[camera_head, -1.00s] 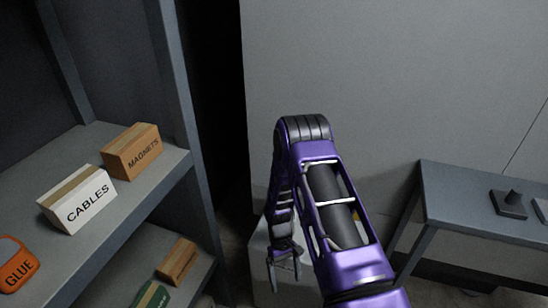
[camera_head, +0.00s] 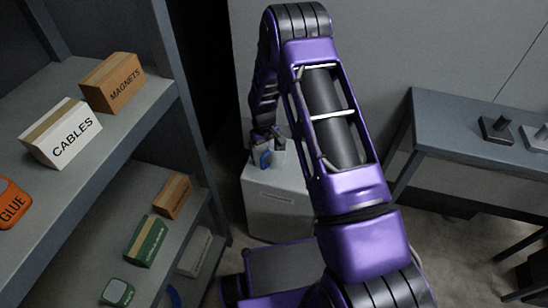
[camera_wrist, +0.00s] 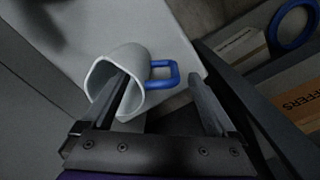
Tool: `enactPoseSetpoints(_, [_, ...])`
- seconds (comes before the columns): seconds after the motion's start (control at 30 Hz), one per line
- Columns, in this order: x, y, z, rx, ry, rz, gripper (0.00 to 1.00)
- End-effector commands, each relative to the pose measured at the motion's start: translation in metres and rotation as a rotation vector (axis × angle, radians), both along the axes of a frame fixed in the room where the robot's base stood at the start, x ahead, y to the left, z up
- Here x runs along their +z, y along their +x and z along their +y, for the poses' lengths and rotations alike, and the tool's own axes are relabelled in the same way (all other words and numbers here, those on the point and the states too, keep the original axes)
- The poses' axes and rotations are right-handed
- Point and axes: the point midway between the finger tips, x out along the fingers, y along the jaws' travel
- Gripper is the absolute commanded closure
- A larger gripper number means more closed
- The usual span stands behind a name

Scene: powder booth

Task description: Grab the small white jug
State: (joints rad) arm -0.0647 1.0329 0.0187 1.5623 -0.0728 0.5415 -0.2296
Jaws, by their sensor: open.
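The small white jug (camera_wrist: 135,62) with a blue square handle (camera_wrist: 165,74) is near the tips of my gripper (camera_wrist: 160,78) in the wrist view. The left finger lies across the jug's open mouth and looks to reach into it. The right finger is past the handle, so the jug's near wall and handle lie between the fingers. My gripper is open; I cannot tell whether a finger touches the jug. In the head view the blue handle (camera_head: 265,159) shows beside the gripper, with much of the jug hidden.
The jug stands on a white box-like stand (camera_head: 280,205). A shelf with labelled boxes, such as the cables box (camera_head: 62,132), is at left. A grey table (camera_head: 465,135) is at right. In the wrist view a blue ring (camera_wrist: 292,25) lies beyond the stand's edge.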

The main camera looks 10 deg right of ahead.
Motion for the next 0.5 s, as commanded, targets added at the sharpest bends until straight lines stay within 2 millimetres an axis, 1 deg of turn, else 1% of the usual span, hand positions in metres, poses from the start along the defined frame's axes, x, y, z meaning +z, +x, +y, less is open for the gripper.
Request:
enactPoseSetpoints(0.03, [-0.009, -0.002, 0.000, 0.000, 0.000, 0.003, 0.07])
enactPoseSetpoints(0.23, [-0.039, -0.003, 0.000, 0.000, 0.000, 0.001, 0.07])
enactPoseSetpoints(0.3, [-0.042, -0.002, 0.000, 0.000, 0.000, 0.000, 0.07])
enactPoseSetpoints(0.5, [-0.042, -0.002, 0.000, 0.000, 0.000, -0.001, 0.07])
